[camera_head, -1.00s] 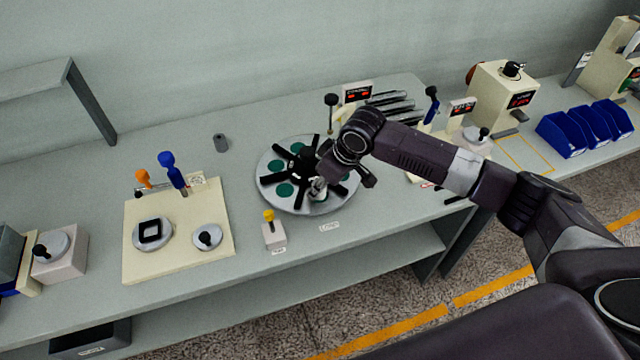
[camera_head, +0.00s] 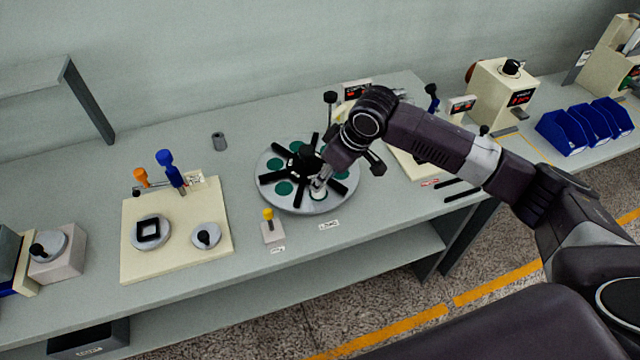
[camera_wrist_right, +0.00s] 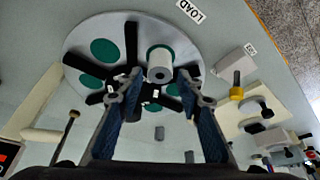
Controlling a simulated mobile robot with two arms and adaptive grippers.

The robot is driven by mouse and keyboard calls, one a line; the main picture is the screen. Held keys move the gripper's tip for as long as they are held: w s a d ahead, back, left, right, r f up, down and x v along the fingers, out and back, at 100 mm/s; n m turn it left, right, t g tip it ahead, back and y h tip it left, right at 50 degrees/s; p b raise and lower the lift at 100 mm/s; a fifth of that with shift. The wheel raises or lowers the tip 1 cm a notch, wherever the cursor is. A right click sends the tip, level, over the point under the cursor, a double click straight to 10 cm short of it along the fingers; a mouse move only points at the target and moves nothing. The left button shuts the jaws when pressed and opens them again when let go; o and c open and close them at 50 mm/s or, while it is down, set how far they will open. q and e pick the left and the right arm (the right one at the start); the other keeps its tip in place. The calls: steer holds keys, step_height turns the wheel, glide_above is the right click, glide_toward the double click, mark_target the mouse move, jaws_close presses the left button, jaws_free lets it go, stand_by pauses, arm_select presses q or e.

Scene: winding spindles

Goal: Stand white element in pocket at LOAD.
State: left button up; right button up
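The white element (camera_wrist_right: 160,64) is a short hollow cylinder. It stands upright over a green pocket on the round grey turntable (camera_wrist_right: 80,38), on the side by the LOAD label (camera_wrist_right: 190,11). Only its lower part (camera_head: 318,196) shows in the head view, below my fingers. My right gripper (camera_wrist_right: 160,88) is open, its fingers apart and clear of the element, with nothing between them. In the head view my right gripper (camera_head: 320,182) is just above the element. How deep the element sits in the pocket cannot be told. My left gripper is not in view.
Black spokes (camera_head: 276,178) divide the turntable's green pockets. A small block with a yellow knob (camera_head: 268,216) stands left of LOAD. A cream board with levers (camera_head: 130,258) lies further left. A grey cylinder (camera_head: 219,141) stands behind. Racked rods and a display sit behind my arm.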

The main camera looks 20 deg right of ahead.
steer(key=v, duration=0.7)
steer(key=shift+r+b, duration=0.2)
steer(key=shift+b, duration=0.25)
steer(key=shift+s, duration=0.15)
